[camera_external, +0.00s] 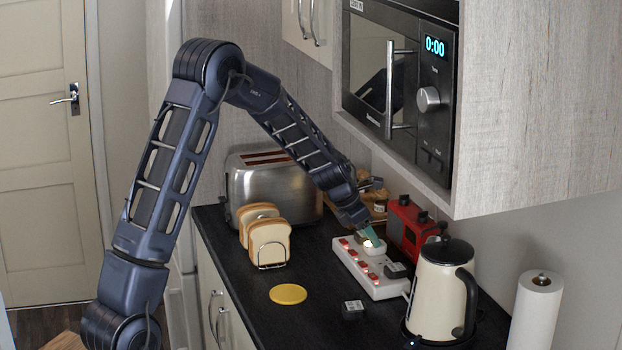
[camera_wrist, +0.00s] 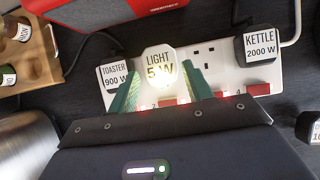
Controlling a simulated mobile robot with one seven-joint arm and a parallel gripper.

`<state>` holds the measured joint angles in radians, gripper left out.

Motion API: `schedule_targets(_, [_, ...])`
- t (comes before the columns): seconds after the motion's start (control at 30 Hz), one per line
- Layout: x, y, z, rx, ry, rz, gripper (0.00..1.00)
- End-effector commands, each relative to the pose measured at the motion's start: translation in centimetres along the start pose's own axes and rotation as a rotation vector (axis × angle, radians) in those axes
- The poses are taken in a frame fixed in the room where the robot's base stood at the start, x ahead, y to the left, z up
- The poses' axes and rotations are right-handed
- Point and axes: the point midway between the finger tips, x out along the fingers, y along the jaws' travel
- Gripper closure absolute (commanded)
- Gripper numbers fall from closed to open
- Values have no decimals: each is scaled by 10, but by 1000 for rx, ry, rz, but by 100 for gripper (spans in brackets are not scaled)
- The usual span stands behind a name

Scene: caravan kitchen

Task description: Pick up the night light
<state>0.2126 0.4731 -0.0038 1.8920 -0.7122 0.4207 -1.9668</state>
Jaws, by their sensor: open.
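The night light (camera_wrist: 160,66) is a small white, glowing plug-in unit marked "LIGHT 5 W". It sits in a white power strip (camera_wrist: 222,50) with red switches. In the external view the night light (camera_external: 373,246) glows at the far part of the strip (camera_external: 362,276). My gripper (camera_wrist: 160,84) is open, with one green finger on each side of the night light. I cannot tell whether the fingers touch it. In the external view my gripper (camera_external: 371,236) is just above the strip, and its fingertips are partly hidden.
A toaster plug (camera_wrist: 113,76) is close left of the night light. A kettle plug (camera_wrist: 258,45) is on the right. A red appliance (camera_external: 410,226) stands behind the strip, a cream kettle (camera_external: 438,285) to its right. The microwave (camera_external: 400,85) hangs above.

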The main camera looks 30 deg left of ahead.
Motion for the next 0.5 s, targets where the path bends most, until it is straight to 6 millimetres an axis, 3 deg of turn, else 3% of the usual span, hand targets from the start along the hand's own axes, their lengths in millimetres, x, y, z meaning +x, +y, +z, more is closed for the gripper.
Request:
schedule_targets(0.2, [27, 0, 0, -1, 1, -1, 50])
schedule_targets(0.43, [29, 0, 0, 0, 0, 0, 50])
schedule_targets(0.5, [29, 0, 0, 0, 0, 0, 60])
